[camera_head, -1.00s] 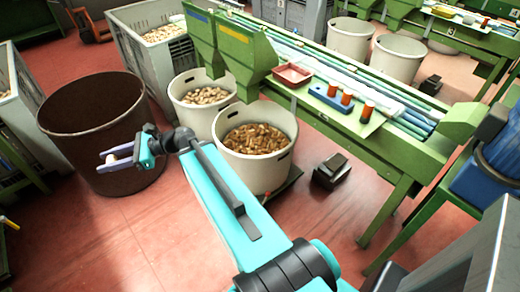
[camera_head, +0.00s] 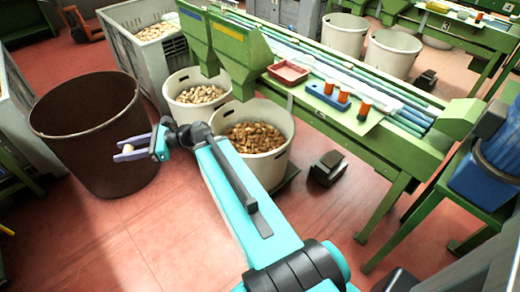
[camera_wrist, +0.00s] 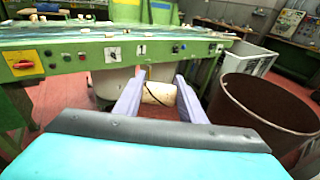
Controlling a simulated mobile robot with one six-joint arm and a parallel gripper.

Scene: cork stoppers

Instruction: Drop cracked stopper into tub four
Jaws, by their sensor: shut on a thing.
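My gripper (camera_head: 128,149) is shut on a pale cork stopper (camera_wrist: 158,93), held between its two lilac fingers in the wrist view. A dark crack line runs across the stopper. In the head view my gripper is in the air, by the right side of a dark brown bin (camera_head: 85,155). A white tub of brown corks (camera_head: 273,165) and a white tub of paler corks (camera_head: 190,109) stand to its right. Two more white tubs, the left one (camera_head: 343,38) and the right one (camera_head: 391,56), stand beyond the green machine. I cannot read which tub is four.
The green machine (camera_head: 400,150) carries a red tray (camera_head: 288,73) and a blue block (camera_head: 325,95) with orange-brown cylinders. A dark pedal-like box (camera_head: 328,170) is on the floor. A grey crate of corks (camera_head: 135,45) stands behind the tubs. The red floor in front is clear.

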